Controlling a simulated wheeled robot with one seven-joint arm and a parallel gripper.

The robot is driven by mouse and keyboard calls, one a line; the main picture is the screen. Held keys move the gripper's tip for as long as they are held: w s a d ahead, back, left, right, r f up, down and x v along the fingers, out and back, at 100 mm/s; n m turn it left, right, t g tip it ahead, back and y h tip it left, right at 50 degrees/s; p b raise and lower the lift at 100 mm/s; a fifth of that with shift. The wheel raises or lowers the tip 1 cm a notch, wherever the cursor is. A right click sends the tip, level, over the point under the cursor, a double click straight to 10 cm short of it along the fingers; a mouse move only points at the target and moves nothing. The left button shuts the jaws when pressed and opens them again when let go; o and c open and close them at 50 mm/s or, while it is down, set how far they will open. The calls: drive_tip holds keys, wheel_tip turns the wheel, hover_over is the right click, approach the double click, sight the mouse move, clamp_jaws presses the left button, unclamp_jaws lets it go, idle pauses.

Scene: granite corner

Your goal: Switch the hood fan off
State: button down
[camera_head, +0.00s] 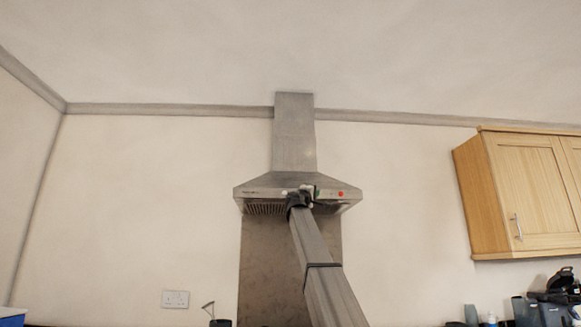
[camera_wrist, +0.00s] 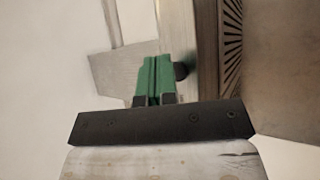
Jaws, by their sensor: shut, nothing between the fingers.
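The steel range hood (camera_head: 295,133) hangs on the wall in the middle of the head view. Its front panel carries a red round spot (camera_head: 340,194) to the right of my gripper and a small pale spot (camera_head: 284,193) to the left. My gripper (camera_head: 316,192) is raised at this front panel and hides part of it. In the wrist view my green fingers (camera_wrist: 154,62) are shut together and empty. They point at the hood's steel front (camera_wrist: 205,50). A small dark knob-like piece (camera_wrist: 182,71) is just right of the fingertips; whether they touch it I cannot tell.
The hood's slotted underside (camera_wrist: 232,40) is at the right in the wrist view. A wooden wall cabinet (camera_head: 530,195) hangs at the right. A wall socket (camera_head: 175,299) is low at the left. Dark items (camera_head: 540,308) stand at lower right. The wall beside the hood is clear.

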drive_tip(key=shift+s, duration=0.1)
drive_tip(key=shift+s, duration=2.9)
